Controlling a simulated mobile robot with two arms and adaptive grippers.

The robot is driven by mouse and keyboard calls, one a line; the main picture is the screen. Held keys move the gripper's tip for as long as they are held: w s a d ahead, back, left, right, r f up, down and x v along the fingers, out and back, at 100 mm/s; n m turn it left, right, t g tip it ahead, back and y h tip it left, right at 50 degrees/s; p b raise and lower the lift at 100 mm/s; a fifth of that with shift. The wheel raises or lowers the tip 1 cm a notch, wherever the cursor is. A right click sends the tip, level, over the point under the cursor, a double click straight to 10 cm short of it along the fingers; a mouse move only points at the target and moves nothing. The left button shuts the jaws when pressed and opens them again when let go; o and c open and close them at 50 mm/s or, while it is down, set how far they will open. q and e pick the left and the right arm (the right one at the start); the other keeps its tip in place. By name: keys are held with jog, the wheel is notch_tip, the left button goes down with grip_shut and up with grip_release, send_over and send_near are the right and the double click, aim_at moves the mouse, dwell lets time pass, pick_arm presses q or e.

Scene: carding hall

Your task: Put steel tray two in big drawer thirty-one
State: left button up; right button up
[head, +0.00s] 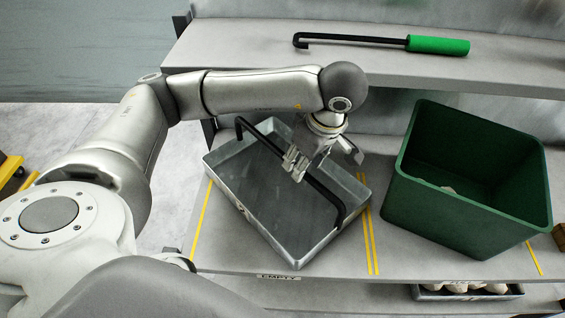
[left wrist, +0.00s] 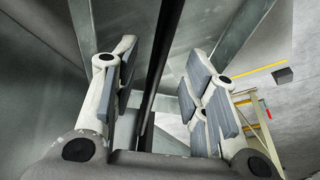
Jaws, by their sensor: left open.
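A grey steel tray (head: 258,195) with a black bar handle (head: 325,193) sits at an angle on the middle shelf, and it looks empty. No number on it can be read. My left gripper (head: 296,164) is over the tray at the handle. In the left wrist view, the black handle (left wrist: 166,60) runs between the two open, padded fingers of my left gripper (left wrist: 163,78), with a gap visible to the right finger. My right gripper is not in view. I see no drawer marked thirty-one.
A green bin (head: 455,222) with something pale inside stands right of the tray. A hooked black tool with a green handle (head: 438,45) lies on the upper shelf. Yellow lines and an "EMPTY" label (head: 278,277) mark the middle shelf. A lower tray (head: 430,294) holds pale lumps.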

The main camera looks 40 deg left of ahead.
aim_at(283, 153)
pick_arm(q)
jog(key=a, duration=0.2)
jog(key=shift+w+a+f, duration=0.1)
jog(key=shift+w+a, duration=0.2)
jog(key=shift+w, duration=0.1)
jog(key=shift+w+a, duration=0.2)
jog(key=shift+a, duration=0.85)
jog(key=shift+w+a+f, duration=0.1)
jog(key=shift+a+f, duration=0.6)
jog(key=shift+f, duration=0.3)
jog(key=shift+w+a+f+b, duration=0.1)
jog(key=shift+a+f+b, duration=0.05)
jog(key=shift+f+b, duration=0.25)
grip_shut()
